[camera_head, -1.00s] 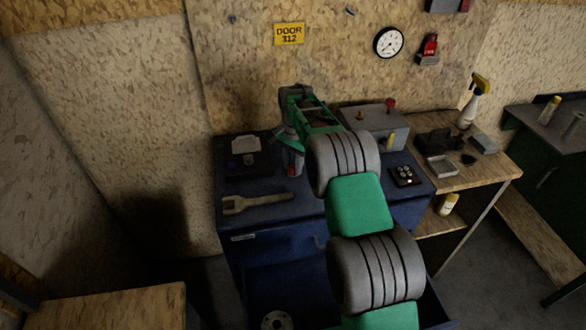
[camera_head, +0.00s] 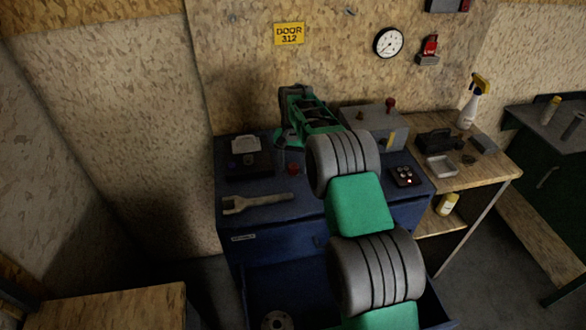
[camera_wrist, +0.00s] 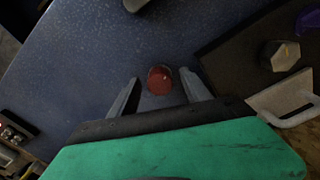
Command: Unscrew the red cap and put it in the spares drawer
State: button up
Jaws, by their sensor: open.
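The red cap (camera_head: 293,168) is at the blue bench top, below my gripper. In the wrist view the red cap (camera_wrist: 160,79) shows as a dark red round piece between my two fingers, with a gap on each side. My gripper (camera_wrist: 160,84) is open and empty; in the head view my gripper (camera_head: 288,140) is partly hidden by my own arm. What the cap sits on cannot be told. A blue drawer (camera_head: 300,285) stands open below the bench top, partly hidden by my arm; its label is too small to read.
A wrench (camera_head: 257,203) lies left of the cap. A grey box (camera_head: 372,122) with a red knob and a button pad (camera_head: 404,176) are to the right. A metal disc (camera_head: 277,321) lies in the drawer.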

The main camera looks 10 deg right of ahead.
jog(key=shift+c, duration=0.5)
jog(key=m, duration=1.9)
jog(key=shift+c, duration=0.6)
